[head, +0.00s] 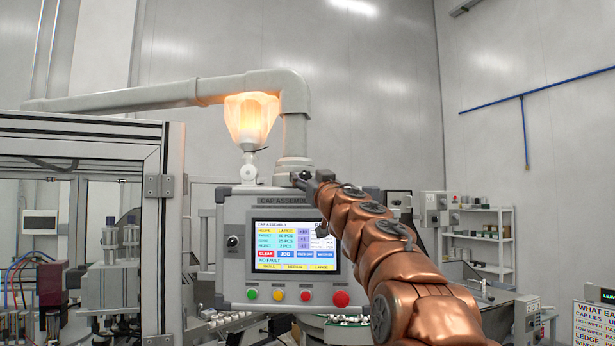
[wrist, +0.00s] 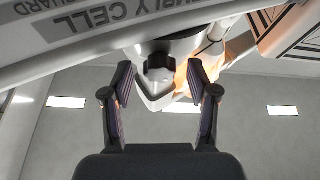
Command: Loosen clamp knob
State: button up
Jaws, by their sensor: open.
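My gripper (wrist: 160,78) is open, with one dark finger on each side of the knob. A gap shows between each finger and the knob, so the fingers are not closed on it. In the head view my gripper (head: 305,179) is at the base of the vertical pipe collar (head: 294,165), just above the control panel (head: 293,240). There I cannot make out the knob apart from the gripper.
The panel has a lit screen (head: 293,245) and a red button (head: 341,299). A framed machine guard (head: 152,240) stands at left. Shelves (head: 485,240) stand at right.

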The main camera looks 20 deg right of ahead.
grip_shut()
dwell(0.5)
